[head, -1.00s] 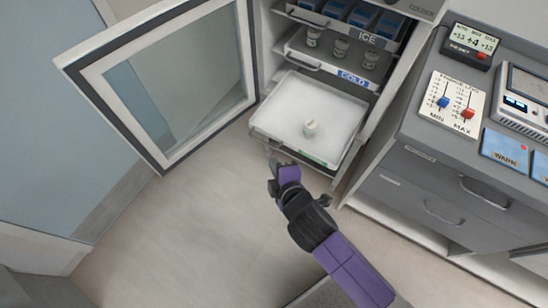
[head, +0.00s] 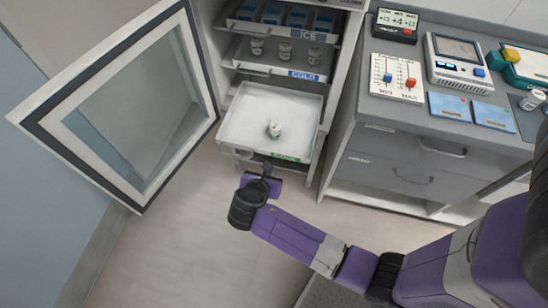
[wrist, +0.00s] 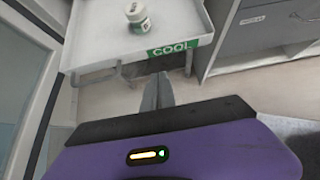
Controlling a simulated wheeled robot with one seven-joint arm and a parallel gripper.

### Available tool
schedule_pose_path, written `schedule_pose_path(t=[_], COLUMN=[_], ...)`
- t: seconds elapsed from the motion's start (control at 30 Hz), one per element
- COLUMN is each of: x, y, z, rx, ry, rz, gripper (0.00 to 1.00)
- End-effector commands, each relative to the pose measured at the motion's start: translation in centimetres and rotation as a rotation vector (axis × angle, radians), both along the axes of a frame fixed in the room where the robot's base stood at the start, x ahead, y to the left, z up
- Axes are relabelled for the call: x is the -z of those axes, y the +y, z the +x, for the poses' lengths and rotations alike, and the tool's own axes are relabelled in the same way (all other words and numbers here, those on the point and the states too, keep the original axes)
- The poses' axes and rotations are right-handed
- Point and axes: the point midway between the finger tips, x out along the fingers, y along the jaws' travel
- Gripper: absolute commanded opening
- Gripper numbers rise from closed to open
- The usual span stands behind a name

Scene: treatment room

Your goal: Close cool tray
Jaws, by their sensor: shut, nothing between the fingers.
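The cool tray (head: 238,130) is a white pull-out tray at the bottom of the open cooler, pulled out with a small white vial (head: 275,130) standing on it. In the wrist view its green COOL label (wrist: 172,50) and front handle (wrist: 95,72) show at the top. My gripper (head: 267,168) is just in front of the tray's front edge, near the label end. In the wrist view its fingers (wrist: 157,92) are together and empty, pointing at the space below the label. I cannot tell whether they touch the tray.
The glass cooler door (head: 130,110) stands wide open on the left. Above the tray are the COLD shelf (head: 262,66) with vials and the ICE shelf (head: 282,30) with blue packs. A grey drawer cabinet (head: 400,160) stands at right. The floor in front is clear.

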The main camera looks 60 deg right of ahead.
Motion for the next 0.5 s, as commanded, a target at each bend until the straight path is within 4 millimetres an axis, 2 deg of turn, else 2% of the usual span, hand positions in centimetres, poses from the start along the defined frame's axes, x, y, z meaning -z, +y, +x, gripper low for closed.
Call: schedule_pose_path(t=[0.23, 0.33, 0.5], x=[3.3, 2.9, 3.0], y=[-3.4, -4.9, -6.4], z=[1.2, 1.8, 2.3], rx=[0.002, 0.003, 0.001], ry=[0.001, -0.002, -0.001], rz=[0.001, 0.002, 0.001], gripper=[0.0, 0.0, 0.0])
